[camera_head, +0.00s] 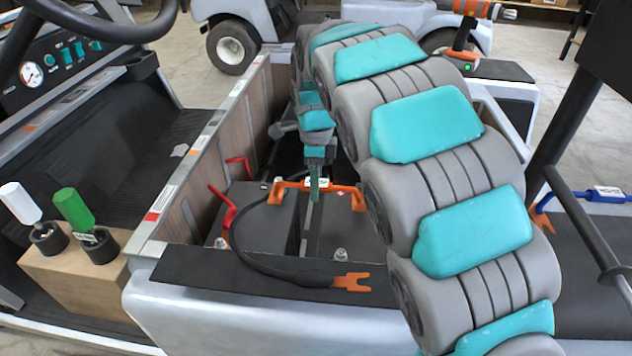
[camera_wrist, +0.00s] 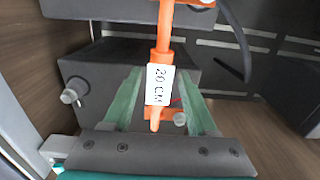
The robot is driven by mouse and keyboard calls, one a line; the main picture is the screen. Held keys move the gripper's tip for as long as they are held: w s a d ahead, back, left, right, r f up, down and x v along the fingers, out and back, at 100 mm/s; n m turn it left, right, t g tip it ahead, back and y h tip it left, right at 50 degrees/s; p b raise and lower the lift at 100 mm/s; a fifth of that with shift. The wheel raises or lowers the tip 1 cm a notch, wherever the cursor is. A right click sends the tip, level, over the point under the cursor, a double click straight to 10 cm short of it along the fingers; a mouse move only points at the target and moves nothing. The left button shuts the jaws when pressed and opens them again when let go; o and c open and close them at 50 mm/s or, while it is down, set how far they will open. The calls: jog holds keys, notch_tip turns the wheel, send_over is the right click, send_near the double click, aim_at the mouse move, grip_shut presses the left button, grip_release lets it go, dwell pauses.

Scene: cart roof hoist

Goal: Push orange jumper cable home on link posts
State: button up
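The orange jumper cable (camera_head: 318,187) lies across the two dark batteries inside the bay, with an orange end at each side. It bears a white label reading 20 CM in the wrist view (camera_wrist: 160,84). My gripper (camera_head: 314,188) points down at the middle of the cable, and its green fingers (camera_wrist: 162,85) stand on either side of it. Gaps show between the fingers and the label, so the gripper looks open around the cable. The near end shows between the fingers, close to a metal post (camera_wrist: 180,118). I cannot tell how far either end sits on its post.
A black cable with an orange fork end (camera_head: 352,282) lies on the bay's front ledge. Red-handled parts (camera_head: 228,205) stand at the left. Metal posts (camera_head: 340,254) rise nearby. A blue cable (camera_head: 606,194) lies far right. A wooden block (camera_head: 75,285) carries white and green handles. Bay walls (camera_head: 215,165) enclose the gripper.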

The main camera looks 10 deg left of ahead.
jog(key=shift+o, duration=0.6)
jog(key=shift+r, duration=0.1)
notch_tip(320, 180, up, 7)
jog(key=shift+r, duration=0.3)
